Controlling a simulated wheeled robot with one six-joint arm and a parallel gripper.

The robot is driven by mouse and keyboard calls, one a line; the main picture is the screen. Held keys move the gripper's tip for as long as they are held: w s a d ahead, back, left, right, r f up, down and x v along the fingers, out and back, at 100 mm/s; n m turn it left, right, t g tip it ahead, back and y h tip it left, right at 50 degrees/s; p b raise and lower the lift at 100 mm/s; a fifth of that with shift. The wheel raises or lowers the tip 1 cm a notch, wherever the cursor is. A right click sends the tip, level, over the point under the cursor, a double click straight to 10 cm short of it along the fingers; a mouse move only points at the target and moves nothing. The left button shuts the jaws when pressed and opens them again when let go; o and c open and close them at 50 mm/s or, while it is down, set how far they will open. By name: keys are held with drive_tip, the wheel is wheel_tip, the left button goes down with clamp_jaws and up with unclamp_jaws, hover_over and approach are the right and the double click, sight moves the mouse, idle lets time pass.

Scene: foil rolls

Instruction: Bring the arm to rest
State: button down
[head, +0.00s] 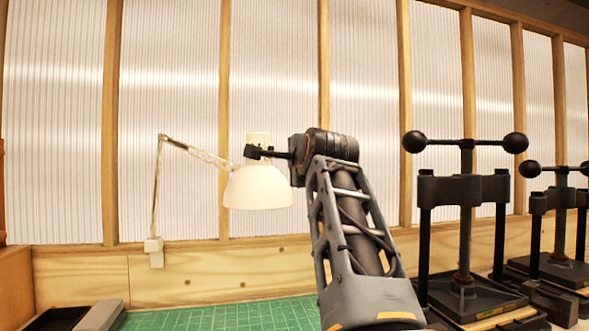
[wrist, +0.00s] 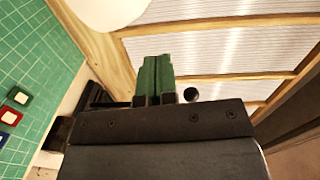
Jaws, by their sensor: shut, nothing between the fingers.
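My arm (head: 350,215) stands raised in the middle of the head view, its upper joint in front of the wall and just right of the lamp shade. My gripper (wrist: 157,60) shows in the wrist view as two green fingers side by side. They are shut against each other, with nothing between them. In the head view I cannot make out the fingers clearly.
A white lamp (head: 258,187) hangs over the green mat (head: 225,316). Black screw presses (head: 465,230) stand at the right. A dark tray (head: 55,318) is at the front left. Small coloured pieces (wrist: 18,95) lie on the mat in the wrist view.

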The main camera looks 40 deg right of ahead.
drive_tip(key=shift+s+a, duration=0.1)
drive_tip(key=shift+s, duration=0.25)
idle(0.5)
drive_tip(key=w+a+f+n+g+y, duration=0.1)
drive_tip(key=a+f+n+g+y, duration=0.15)
drive_tip(key=f+n, duration=0.7)
drive_tip(key=w+a+f+n+g+y, duration=0.1)
drive_tip(key=f+n+g, duration=0.25)
drive_tip(key=f, duration=1.35)
drive_tip(key=s+a+f+n+g+y, duration=0.1)
drive_tip(key=s+a+f+n, duration=0.2)
drive_tip(key=f, duration=0.4)
drive_tip(key=s+a+f+n+g+y, duration=0.1)
drive_tip(key=s+a+f+n+g, duration=0.1)
drive_tip(key=s+a+f, duration=0.3)
drive_tip(key=s+a+f+n+g+y, duration=0.1)
drive_tip(key=s+a+f+n, duration=0.3)
drive_tip(key=a+f, duration=0.4)
drive_tip(key=shift+s+f+g, duration=0.45)
drive_tip(key=shift+f+g, duration=0.25)
drive_tip(key=shift+f, duration=0.75)
drive_tip(key=shift+a+y, duration=0.1)
drive_tip(key=shift+y, duration=0.15)
